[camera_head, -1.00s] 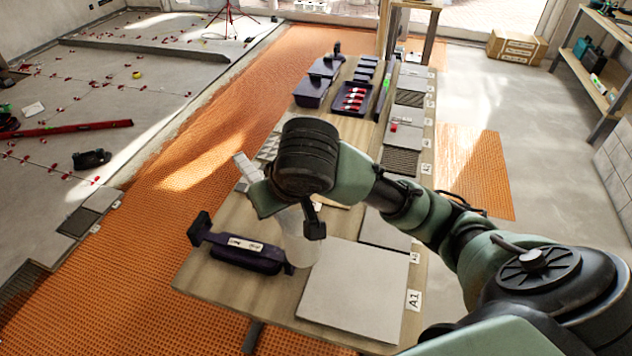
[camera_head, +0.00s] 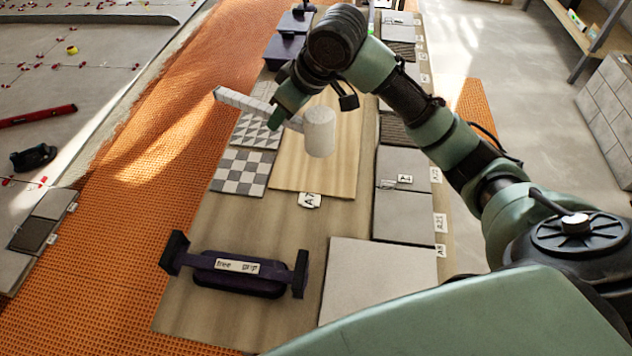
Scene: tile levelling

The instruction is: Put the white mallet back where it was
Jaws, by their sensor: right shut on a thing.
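The white mallet (camera_head: 319,133) is held above the table in the head view, its cylindrical head to the right and its pale handle reaching to the left. My right gripper (camera_head: 284,113) is shut on the mallet's handle close to the head. The fingertips are partly hidden by the wrist and the handle. Below and behind the mallet lie a plain wooden board (camera_head: 335,182) and patterned grey-white tiles (camera_head: 240,173). My left gripper is not in view.
A dark purple two-handled tool (camera_head: 240,283) lies at the table's front left. A large pale tile (camera_head: 372,278) lies to its right. Grey tiles (camera_head: 402,213) with labels line the right edge. Bare wood (camera_head: 270,220) shows between the tool and the board.

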